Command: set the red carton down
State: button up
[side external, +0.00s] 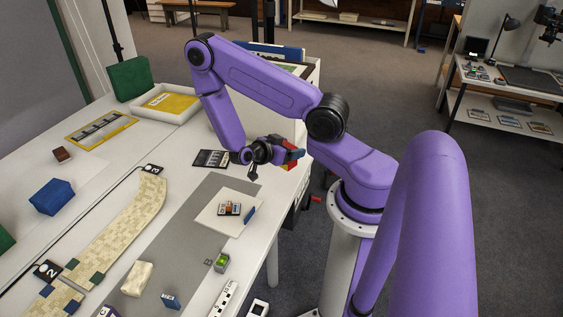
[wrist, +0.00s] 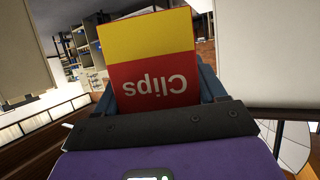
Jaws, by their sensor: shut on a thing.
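In the side external view my gripper (side external: 293,156) is above the table's right edge, and the red carton (side external: 291,160) shows only as a small red patch, mostly hidden by the gripper. The carton looks held in the air; what lies directly under it is hard to tell.
The grey mat (side external: 196,232) bears a white square (side external: 212,221) with small items and a blue card (side external: 249,215). A black card (side external: 211,159) lies near the gripper. A cream block (side external: 137,279) and green-topped box (side external: 222,262) stand nearer. A blue box (side external: 52,197) is at left.

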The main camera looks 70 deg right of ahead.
jog(key=w+d+f, duration=0.1)
jog(key=f, duration=0.1)
jog(key=w+d+f, duration=0.1)
jog(key=f, duration=0.1)
jog(key=w+d+f, duration=0.1)
jog(key=f, duration=0.1)
jog(key=shift+w+d, duration=0.25)
jog(key=shift+w, duration=0.1)
jog(key=shift+f, duration=1.55)
jog(key=o, duration=1.1)
jog(key=shift+f, duration=0.1)
jog(key=shift+c, duration=0.2)
